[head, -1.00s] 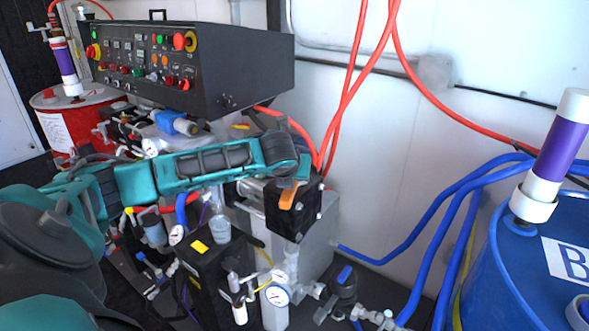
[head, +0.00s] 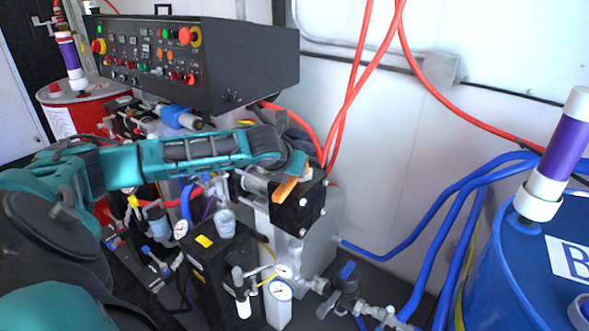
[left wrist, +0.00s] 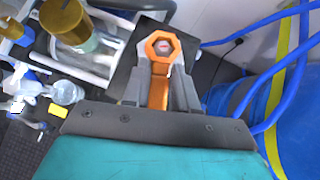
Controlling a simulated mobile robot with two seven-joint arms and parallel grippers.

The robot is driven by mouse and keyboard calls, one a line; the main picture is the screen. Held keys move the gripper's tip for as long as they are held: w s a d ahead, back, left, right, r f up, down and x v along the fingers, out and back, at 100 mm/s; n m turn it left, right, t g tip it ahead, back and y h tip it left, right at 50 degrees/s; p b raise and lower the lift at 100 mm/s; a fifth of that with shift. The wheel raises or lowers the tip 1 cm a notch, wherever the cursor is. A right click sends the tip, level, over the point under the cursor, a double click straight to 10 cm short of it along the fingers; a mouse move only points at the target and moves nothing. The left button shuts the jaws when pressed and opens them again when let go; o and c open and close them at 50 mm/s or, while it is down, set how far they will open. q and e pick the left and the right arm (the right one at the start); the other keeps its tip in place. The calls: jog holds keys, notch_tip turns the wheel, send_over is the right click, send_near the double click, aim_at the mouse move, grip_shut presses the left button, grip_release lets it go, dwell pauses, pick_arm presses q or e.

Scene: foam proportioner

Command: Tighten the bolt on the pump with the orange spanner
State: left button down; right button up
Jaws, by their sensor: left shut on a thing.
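My left gripper (head: 298,168) is shut on the orange spanner (head: 285,190), close above the black block of the pump (head: 288,213). In the head view the spanner slants down to the left across the block's upper left corner. In the left wrist view my left gripper (left wrist: 160,92) grips the handle, and the spanner's ring head (left wrist: 163,50) points away from me. A grey shape with a reddish mark shows inside the ring, over the dark block; I cannot tell whether the ring is seated around the bolt. My right gripper is not in view.
A black control panel (head: 215,65) overhangs my left arm. Red hoses (head: 352,95) hang behind the pump. Gauges and valves (head: 281,290) crowd the area below. A blue drum (head: 515,275) with blue hoses stands at the right, and a red drum (head: 85,110) at the far left.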

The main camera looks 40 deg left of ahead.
pick_arm(q)
jog(key=shift+s+a+m+h, duration=0.1)
jog(key=shift+a+m+h, duration=0.1)
jog(key=shift+m+h, duration=0.15)
jog(key=shift+a+m+h, duration=0.1)
jog(key=shift+m+h, duration=0.25)
jog(key=shift+m, duration=0.3)
jog(key=shift+a+m+t+h, duration=0.3)
jog(key=shift+a+m+h, duration=0.05)
jog(key=shift+m+h, duration=0.5)
